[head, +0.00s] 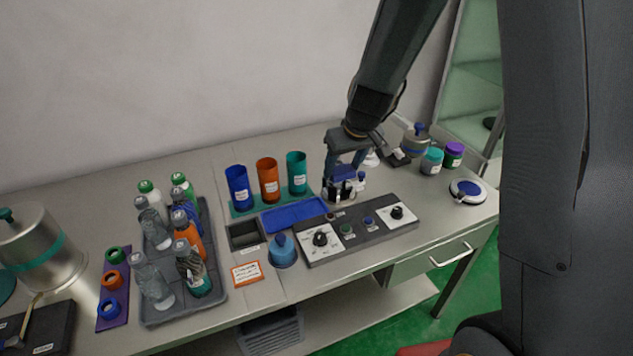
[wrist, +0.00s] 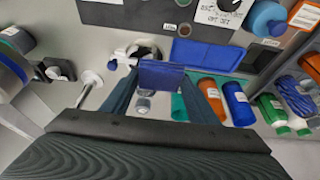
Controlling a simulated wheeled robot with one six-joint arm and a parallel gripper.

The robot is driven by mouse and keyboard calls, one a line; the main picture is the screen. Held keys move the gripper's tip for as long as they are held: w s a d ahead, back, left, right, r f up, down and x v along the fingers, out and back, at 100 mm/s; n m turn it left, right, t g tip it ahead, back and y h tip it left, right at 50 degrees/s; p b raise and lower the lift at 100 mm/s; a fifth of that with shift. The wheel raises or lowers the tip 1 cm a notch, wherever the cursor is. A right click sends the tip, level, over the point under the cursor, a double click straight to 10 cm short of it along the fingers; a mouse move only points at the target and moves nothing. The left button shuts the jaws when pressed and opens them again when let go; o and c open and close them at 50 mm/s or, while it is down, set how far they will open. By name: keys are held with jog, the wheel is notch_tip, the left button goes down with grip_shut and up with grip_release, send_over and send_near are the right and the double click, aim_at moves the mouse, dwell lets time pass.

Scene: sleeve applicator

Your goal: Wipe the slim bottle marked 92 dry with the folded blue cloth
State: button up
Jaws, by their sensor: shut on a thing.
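My gripper (head: 345,172) is shut on the folded blue cloth (wrist: 160,75), a flat blue block between its fingers. It holds the cloth over the back of the table, just above a white and black clamp-like fixture (head: 340,191). The cloth also shows in the head view (head: 343,171). Slim clear bottles (head: 153,281) and others with orange, blue and teal sleeves stand in a grey tray (head: 217,284) at the left. I cannot read a 92 on any of them. A small pale object (wrist: 143,102) shows beyond the cloth, partly hidden.
Blue, orange and teal cups (head: 268,180) stand left of my gripper, behind a flat blue mat (head: 294,215). A control panel with knobs (head: 358,231) lies in front. A blue-topped container (head: 282,251) and an orange-edged card (head: 247,272) are nearer. Jars (head: 432,161) stand at the right.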

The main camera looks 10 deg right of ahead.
aim_at(346, 163)
jog(key=shift+s+d+r+b, duration=0.15)
jog(key=shift+d+b, duration=0.1)
jog(key=shift+d, duration=0.25)
jog(key=shift+s+d+r+b, duration=0.1)
jog(key=shift+s+d+b, duration=0.15)
jog(key=shift+d, duration=0.2)
jog(key=shift+s+d+r+b, duration=0.1)
jog(key=shift+d+b, duration=0.2)
jog(key=shift+d, duration=0.2)
jog(key=shift+w+a+f+b, duration=0.25)
jog(key=shift+w+f+b, duration=0.15)
jog(key=shift+w+f, duration=0.6)
jog(key=shift+w+a+f+b, duration=0.35)
jog(key=shift+w+f, duration=0.4)
jog(key=shift+f, duration=0.45)
jog(key=shift+w+a, duration=0.1)
jog(key=shift+w, duration=0.5)
notch_tip(346, 163, down, 5)
jog(key=b, duration=0.5)
jog(key=shift+r, duration=0.1)
jog(key=shift+r, duration=0.1)
jog(key=shift+r+p, duration=2.05)
jog(key=shift+r, duration=0.3)
jog(key=shift+w, duration=0.1)
